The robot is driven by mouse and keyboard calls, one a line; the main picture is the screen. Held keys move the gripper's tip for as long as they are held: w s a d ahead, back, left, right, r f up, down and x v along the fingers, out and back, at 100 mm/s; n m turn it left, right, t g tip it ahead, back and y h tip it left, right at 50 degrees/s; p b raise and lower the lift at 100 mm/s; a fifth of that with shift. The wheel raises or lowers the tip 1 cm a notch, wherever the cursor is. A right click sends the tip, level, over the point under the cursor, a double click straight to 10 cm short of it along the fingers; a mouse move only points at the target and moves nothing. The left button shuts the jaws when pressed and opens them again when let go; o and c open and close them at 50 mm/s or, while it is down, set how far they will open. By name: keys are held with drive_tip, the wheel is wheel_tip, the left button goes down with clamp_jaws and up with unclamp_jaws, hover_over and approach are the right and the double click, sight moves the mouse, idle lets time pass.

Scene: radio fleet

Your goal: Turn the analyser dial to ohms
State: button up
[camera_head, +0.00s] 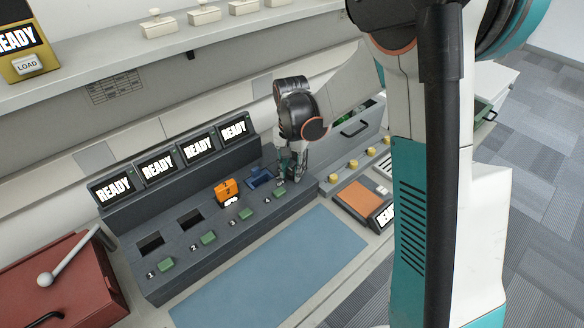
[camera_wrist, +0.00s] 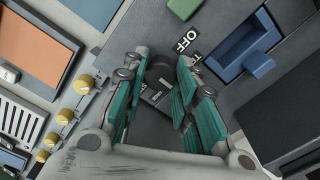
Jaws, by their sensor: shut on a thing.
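The analyser dial (camera_wrist: 158,72) is a dark round knob. In the wrist view it sits between my finger pads, partly hidden by them. A white OFF label (camera_wrist: 187,41) lies just beyond it, with another label beside it partly covered by a finger. I cannot read an ohms mark or tell the dial's setting. My gripper (camera_wrist: 160,85) is shut on the dial. In the head view my gripper (camera_head: 291,166) is at the right end of the dark grey bank (camera_head: 169,281) and hides the dial.
A blue unit (camera_head: 260,176) and an orange unit (camera_head: 227,190) sit in bank slots, with green buttons (camera_head: 208,238) in front. READY screens (camera_head: 157,167) stand behind. Several yellow knobs (camera_head: 353,164) and an orange pad (camera_head: 360,196) are to the right. A blue mat (camera_head: 275,265) lies clear in front.

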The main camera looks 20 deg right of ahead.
sight(291, 171)
drive_tip(key=o, duration=1.1)
wheel_tip(291, 171, up, 12)
drive_tip(key=shift+a, duration=0.1)
